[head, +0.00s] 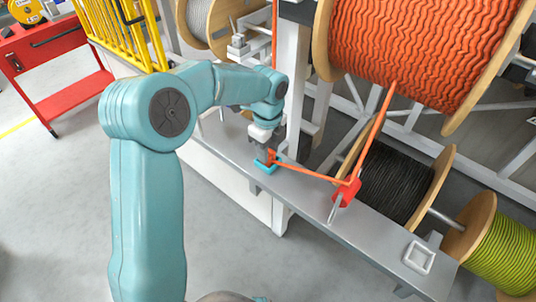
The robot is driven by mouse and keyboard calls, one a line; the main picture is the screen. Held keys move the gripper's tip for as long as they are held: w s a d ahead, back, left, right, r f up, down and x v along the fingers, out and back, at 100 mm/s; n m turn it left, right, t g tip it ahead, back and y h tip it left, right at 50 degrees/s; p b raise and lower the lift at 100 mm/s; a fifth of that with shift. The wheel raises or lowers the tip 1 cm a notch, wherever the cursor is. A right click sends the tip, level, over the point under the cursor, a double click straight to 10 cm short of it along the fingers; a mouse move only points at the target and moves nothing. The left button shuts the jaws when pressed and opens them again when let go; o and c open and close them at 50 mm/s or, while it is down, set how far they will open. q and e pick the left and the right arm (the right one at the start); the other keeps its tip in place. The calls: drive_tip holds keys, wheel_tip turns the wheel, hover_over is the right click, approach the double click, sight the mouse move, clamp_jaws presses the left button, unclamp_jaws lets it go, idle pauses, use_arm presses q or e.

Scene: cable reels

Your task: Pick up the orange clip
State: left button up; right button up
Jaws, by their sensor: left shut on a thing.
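My left gripper (264,153) points down at the grey metal shelf in the middle of the head view. It is shut on the orange clip (273,156), a small orange piece at its fingertips, largely hidden by the fingers. A blue holder (265,168) sits on the shelf right under the fingertips; I cannot tell whether the clip touches it. An orange cable (315,174) runs from the clip to a red guide (346,192) and up to the large orange reel (418,45). My right gripper is not in view.
The grey shelf (310,205) carries a white square frame (419,257) at its right end. A black cable reel (388,185) and a yellow-green reel (507,255) stand behind it. A white post (293,80) rises close to my left wrist. A red cart (45,50) stands far left.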

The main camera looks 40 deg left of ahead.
use_arm(q)
drive_tip(key=shift+r, duration=0.25)
wheel_tip(320, 180, up, 20)
drive_tip(key=p, duration=0.3)
drive_tip(key=shift+f, duration=0.2)
drive_tip(key=shift+p, duration=0.3)
wheel_tip(320, 180, up, 5)
drive_tip(key=p, duration=0.5)
drive_tip(key=shift+f, duration=0.1)
